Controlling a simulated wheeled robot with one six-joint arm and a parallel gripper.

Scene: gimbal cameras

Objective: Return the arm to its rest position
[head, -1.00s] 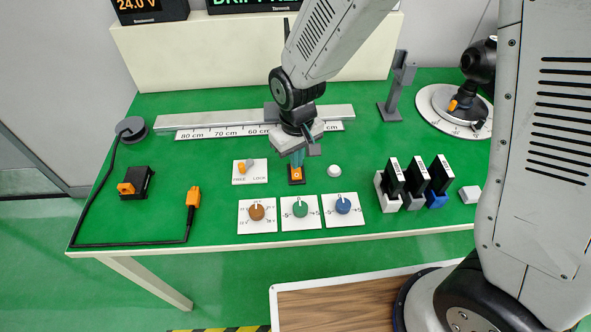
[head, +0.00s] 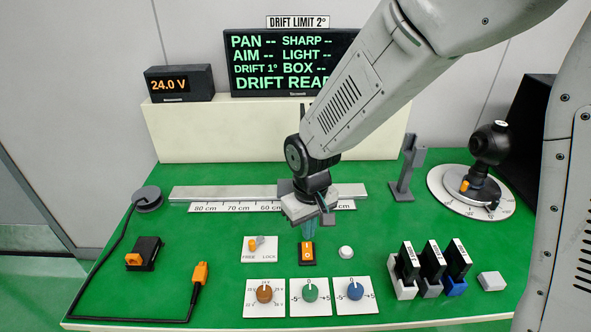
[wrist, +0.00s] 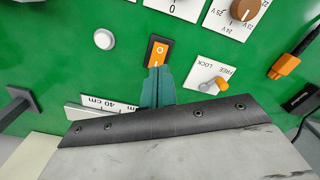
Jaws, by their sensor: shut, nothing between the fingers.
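My gripper (head: 308,232) hangs fingers down above the green table, at the end of the arm that comes in from the upper right. Its teal fingers are together with nothing between them. The fingertips are just above or at the far edge of an orange rocker switch (head: 307,252); I cannot tell whether they touch it. In the wrist view the closed fingers (wrist: 158,75) point at the same switch (wrist: 158,51), which is marked O.
Left of the switch is the FREE/LOCK lever (head: 257,245); right is a white button (head: 346,252). Three knobs (head: 310,290) sit in front, black modules (head: 432,262) to the right. A ruler rail (head: 230,195), grey post (head: 408,168) and gimbal camera (head: 487,155) stand behind.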

